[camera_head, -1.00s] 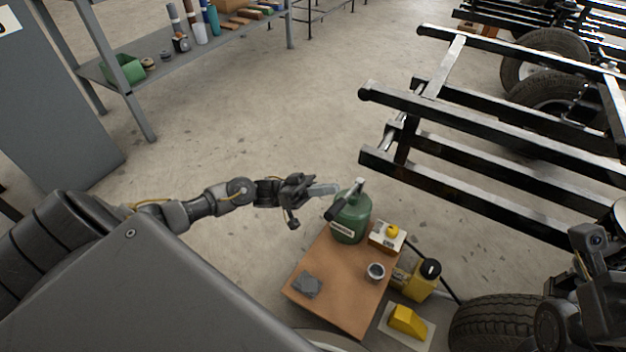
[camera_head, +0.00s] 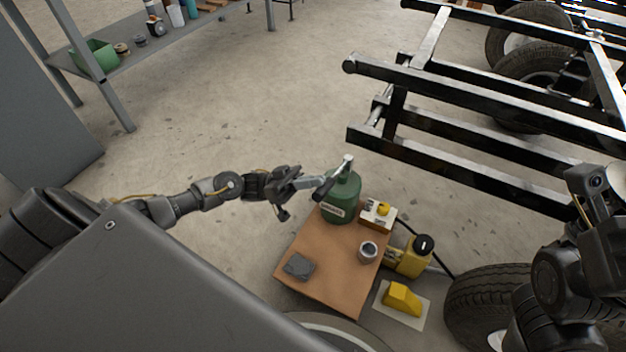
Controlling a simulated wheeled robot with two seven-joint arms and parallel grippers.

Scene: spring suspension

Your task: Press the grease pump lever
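The grease pump is a green canister (camera_head: 341,205) with a pale label, at the back left corner of a small brown-topped table. Its lever (camera_head: 326,187) has a dark grip that slants down to the left from the metal head on top. My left gripper (camera_head: 314,182) reaches in from the left at about lever height, its pale fingers pointing at the grip. In this view the fingertips overlap or sit right by the grip; I cannot tell if they touch. The finger gap is too small to read. My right arm shows at the right edge; its gripper is not visible.
A yellow canister (camera_head: 411,257), a yellow wedge (camera_head: 402,299) and a tyre (camera_head: 490,305) stand right. A black frame (camera_head: 450,165) lies behind.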

